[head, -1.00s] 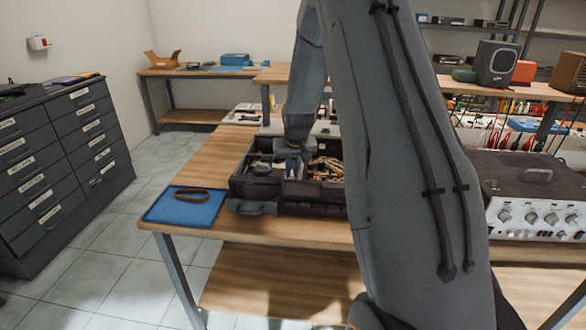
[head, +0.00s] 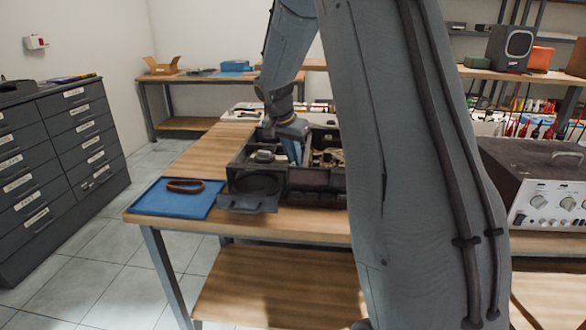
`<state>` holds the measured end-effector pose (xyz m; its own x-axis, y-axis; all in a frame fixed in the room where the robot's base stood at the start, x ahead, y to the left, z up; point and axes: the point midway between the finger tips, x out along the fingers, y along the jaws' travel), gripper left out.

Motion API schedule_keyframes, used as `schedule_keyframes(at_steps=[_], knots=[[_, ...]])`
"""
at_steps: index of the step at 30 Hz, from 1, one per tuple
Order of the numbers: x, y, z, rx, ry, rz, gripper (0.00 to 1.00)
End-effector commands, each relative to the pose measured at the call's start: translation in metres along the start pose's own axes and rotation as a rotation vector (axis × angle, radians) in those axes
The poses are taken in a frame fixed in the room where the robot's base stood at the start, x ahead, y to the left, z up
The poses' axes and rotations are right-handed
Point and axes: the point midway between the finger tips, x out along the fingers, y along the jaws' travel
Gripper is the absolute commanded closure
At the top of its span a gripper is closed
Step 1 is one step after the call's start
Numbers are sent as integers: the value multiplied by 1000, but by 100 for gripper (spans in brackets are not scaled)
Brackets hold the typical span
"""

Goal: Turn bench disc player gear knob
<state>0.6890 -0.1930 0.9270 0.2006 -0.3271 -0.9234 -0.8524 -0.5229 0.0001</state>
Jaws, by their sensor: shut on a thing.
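The bench disc player (head: 238,170) is a dark, open-topped box on the wooden bench, with its inner parts showing. Its disc tray (head: 250,203) sticks out at the front left and shows a dark round recess. My gripper (head: 293,152) points down into the open player near its middle, with its fingers close together. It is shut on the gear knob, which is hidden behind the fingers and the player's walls. My arm covers the right side of the player.
A blue mat (head: 178,202) with a brown belt loop (head: 186,186) lies left of the player. A silver amplifier (head: 545,205) stands to the right. Dark drawers (head: 60,160) stand far left. Bare bench top (head: 195,155) lies behind the mat.

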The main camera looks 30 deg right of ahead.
Motion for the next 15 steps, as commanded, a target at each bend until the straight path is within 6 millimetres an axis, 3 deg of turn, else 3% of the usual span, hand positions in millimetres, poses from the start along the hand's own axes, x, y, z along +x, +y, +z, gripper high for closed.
schedule_keyframes(at_steps=[15], knots=[[3,-7,0,448,-1,186,100]])
